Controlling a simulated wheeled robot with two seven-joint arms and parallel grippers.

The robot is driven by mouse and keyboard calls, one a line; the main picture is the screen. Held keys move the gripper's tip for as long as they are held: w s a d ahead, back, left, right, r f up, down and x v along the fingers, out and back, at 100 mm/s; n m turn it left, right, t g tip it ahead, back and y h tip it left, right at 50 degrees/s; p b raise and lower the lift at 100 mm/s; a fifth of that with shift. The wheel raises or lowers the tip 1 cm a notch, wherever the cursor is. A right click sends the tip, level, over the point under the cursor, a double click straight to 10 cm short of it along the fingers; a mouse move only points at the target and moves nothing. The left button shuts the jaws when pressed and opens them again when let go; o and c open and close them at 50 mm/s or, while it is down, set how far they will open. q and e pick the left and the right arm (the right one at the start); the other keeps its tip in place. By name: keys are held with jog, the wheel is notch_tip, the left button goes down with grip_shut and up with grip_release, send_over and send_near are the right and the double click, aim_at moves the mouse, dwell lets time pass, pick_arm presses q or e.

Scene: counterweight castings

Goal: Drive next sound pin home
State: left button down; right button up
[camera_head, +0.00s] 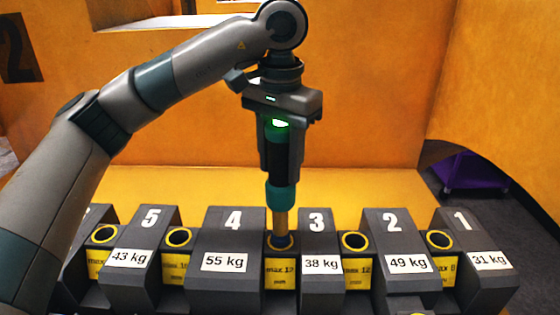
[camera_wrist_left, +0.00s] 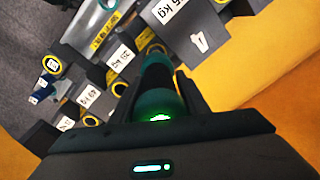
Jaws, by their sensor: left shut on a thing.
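My left gripper (camera_head: 281,165) points straight down and is shut on a pin with a teal and black grip (camera_head: 280,197). The pin's brass-coloured shaft (camera_head: 281,222) is upright, and its lower end meets the yellow-ringed hole (camera_head: 281,243) between castings 4 (camera_head: 232,240) and 3 (camera_head: 318,240). I cannot tell how deep the tip sits. In the left wrist view the teal and black grip (camera_wrist_left: 157,92) shows between the fingers, which partly hide it. My right gripper is not in view.
Castings 5 (camera_head: 150,235), 2 (camera_head: 392,235) and 1 (camera_head: 462,235) stand in the same row. Further yellow-ringed holes, such as one between 3 and 2 (camera_head: 353,241), look empty. An orange wall (camera_head: 370,90) stands behind. A purple cart (camera_head: 480,172) is at the right.

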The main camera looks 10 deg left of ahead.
aim_at(280, 128)
pick_arm(q)
jog(key=shift+f+b, duration=0.3)
jog(key=shift+b, duration=0.05)
jog(key=shift+w+f, duration=0.15)
dwell(0.3)
jog(key=shift+f+b, duration=0.5)
dwell(0.5)
jog(key=shift+f+b, duration=0.75)
dwell(0.9)
notch_tip(280, 128, up, 10)
jog(key=p, duration=0.7)
dwell(0.6)
